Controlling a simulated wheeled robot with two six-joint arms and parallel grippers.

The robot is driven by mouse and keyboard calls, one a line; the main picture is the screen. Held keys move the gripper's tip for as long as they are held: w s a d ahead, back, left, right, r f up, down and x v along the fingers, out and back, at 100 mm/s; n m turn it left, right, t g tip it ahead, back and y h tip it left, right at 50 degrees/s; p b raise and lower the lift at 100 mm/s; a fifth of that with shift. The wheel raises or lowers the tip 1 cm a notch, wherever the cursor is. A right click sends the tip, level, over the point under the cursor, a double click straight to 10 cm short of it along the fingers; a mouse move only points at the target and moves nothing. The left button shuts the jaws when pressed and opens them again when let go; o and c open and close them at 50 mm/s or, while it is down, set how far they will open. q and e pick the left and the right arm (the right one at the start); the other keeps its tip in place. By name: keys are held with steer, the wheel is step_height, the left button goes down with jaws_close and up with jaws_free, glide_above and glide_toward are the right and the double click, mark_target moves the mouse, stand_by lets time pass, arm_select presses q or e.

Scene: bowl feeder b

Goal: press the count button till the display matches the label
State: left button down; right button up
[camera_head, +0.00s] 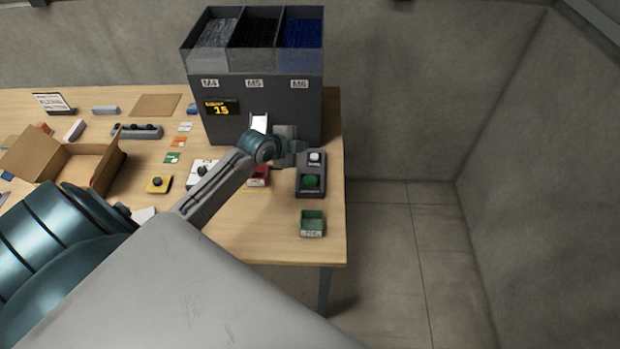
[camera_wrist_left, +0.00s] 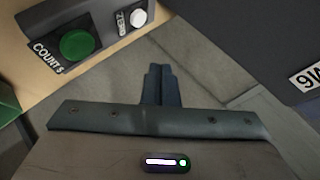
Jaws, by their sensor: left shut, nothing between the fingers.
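A dark button box (camera_head: 298,190) stands near the table's right edge. It has a green button (camera_head: 311,181) and a white button (camera_head: 315,157). In the left wrist view the green button (camera_wrist_left: 75,44) has a label beside it starting "COUNT"; the white button (camera_wrist_left: 137,17) has its own small label. The display (camera_head: 221,108) on the grey feeder (camera_head: 265,95) shows 15 in yellow. My left gripper (camera_head: 301,147) is shut and empty near the box's far end. In the left wrist view its fingers (camera_wrist_left: 158,84) are apart from both buttons.
A green bin (camera_head: 312,230) with an unreadable label sits at the table's front right. The feeder, marked M4, M5 and M6, stands behind my gripper.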

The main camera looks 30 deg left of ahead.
arm_select(q)
steer(key=w+a+r+m+t+y+b, duration=0.1)
steer(key=w+a+r+m+t+y, duration=0.15)
steer(key=r, duration=0.35)
steer(key=w+a+r+m+t+y, duration=0.1)
steer(key=w+a+r+m+t, duration=0.15)
steer(key=r+t, duration=0.2)
steer(key=s+d+r+m+t+h+b, duration=0.1)
steer(key=s+d+r+m+t+h, duration=0.15)
steer(key=d+r+m+h, duration=0.8)
steer(key=s+d+f+m+g+h+b, duration=0.1)
steer(key=d+f+m+g, duration=0.2)
steer(key=m, duration=0.5)
steer(key=s+d+f+m+g+h, duration=0.1)
steer(key=f+m+g, duration=0.2)
steer(key=f+m, duration=0.35)
steer(key=s+a+f+m+g+y+b, duration=0.1)
steer(key=s+a+f+m+g+y, duration=0.2)
steer(key=f, duration=0.6)
steer(key=a+m+g+y, duration=0.2)
steer(key=a+y, duration=0.1)
steer(key=shift+f+m+g+y, duration=0.3)
steer(key=shift+f+g, duration=0.05)
steer(key=shift+f, duration=0.05)
